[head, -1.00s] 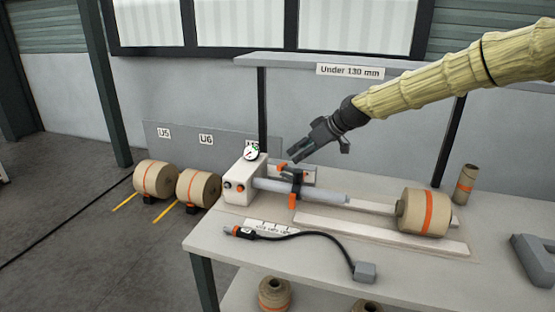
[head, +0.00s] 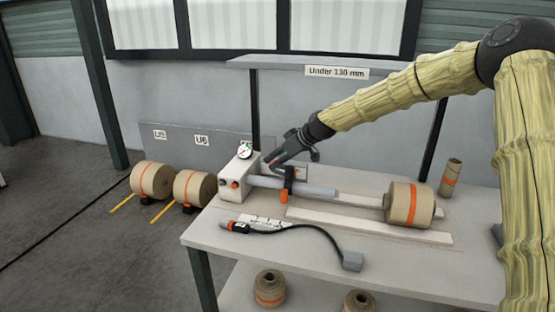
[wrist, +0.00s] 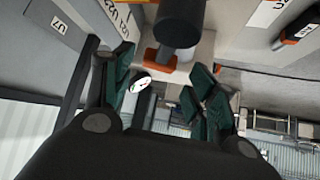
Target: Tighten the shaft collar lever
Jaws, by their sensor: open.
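The grey shaft (head: 318,190) runs right from a white box-shaped unit (head: 228,190) on the bench. A dark collar (head: 289,174) sits around the shaft, with an orange lever part (head: 284,196) hanging at its front. My gripper (head: 270,161) is open and empty, pointing down-left just behind and above the collar, near the white unit. In the wrist view its fingers (wrist: 160,85) are spread, with a dark cylinder (wrist: 180,20) and an orange piece (wrist: 157,59) ahead of the fingertips. I cannot tell whether a finger touches the lever.
A round dial (head: 245,151) stands on the white unit, close to my gripper. A kraft roll (head: 409,204) lies on the bench at right, and a cable with an orange-tipped tool (head: 236,227) lies in front. A sign shelf (head: 300,63) spans above.

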